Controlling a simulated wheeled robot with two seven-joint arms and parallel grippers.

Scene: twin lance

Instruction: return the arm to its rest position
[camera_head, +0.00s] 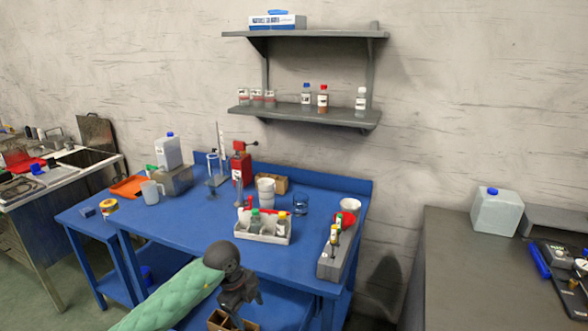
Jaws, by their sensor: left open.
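My left arm (172,300) comes in from the bottom left in a green quilted sleeve and ends in a dark round wrist joint. My left gripper (240,303) hangs below that joint, pointing down, in front of the blue table's front edge. It is open, and I see nothing held in it. Its fingertips are small and dark against the lower shelf. My right arm and right gripper are not in view.
The blue table (190,225) holds a white rack (262,236) of bottles near the gripper, a grey block (334,262) with vials, and a red device (241,168). A brown box (217,320) is below the gripper. A grey counter (455,265) stands right.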

